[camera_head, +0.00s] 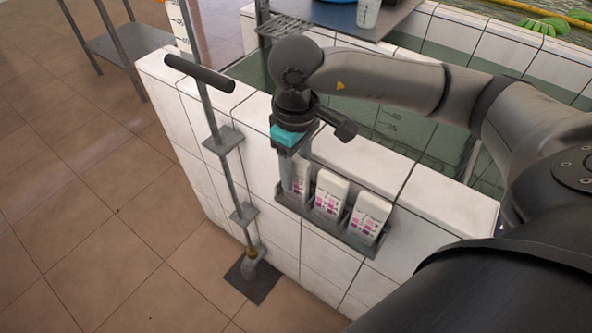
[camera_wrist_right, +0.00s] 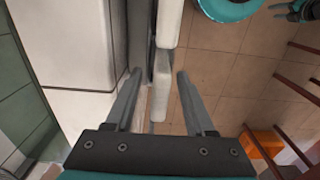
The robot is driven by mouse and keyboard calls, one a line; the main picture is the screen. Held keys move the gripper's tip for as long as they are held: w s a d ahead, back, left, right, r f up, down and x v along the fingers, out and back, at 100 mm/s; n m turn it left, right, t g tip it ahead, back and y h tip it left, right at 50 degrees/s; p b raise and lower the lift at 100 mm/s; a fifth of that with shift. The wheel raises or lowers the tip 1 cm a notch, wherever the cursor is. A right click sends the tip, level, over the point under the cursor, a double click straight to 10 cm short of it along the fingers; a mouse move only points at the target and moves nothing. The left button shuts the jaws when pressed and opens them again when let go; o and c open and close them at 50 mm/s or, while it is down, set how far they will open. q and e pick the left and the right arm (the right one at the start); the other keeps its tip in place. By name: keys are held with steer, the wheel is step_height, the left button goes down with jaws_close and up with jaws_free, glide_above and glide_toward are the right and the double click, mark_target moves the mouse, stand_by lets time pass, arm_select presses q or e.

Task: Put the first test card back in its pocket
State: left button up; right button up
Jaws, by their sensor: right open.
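A grey card rack (camera_head: 322,230) hangs on the outer face of the white tiled wall. White cards with pink and purple patches stand in it: a first card (camera_head: 300,187) at the left, a middle card (camera_head: 329,196) and a right card (camera_head: 368,216). My right gripper (camera_head: 294,170) points down at the left pocket, its fingers open at the first card. In the right wrist view a white card edge (camera_wrist_right: 160,98) lies between the two open fingers (camera_wrist_right: 158,75), with a gap to the right finger. How deep the first card sits is hidden. My left gripper is not seen.
A valve rod with a dark T-handle (camera_head: 200,73) stands left of the rack, close to my gripper. The tiled wall top (camera_head: 345,160) lies behind it, with a tank of water beyond. The tiled floor (camera_head: 90,230) at the left is clear.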

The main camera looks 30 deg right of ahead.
step_height(320, 180, up, 14)
steer(key=p, duration=0.1)
steer(key=shift+p, duration=0.35)
steer(key=shift+f, duration=0.15)
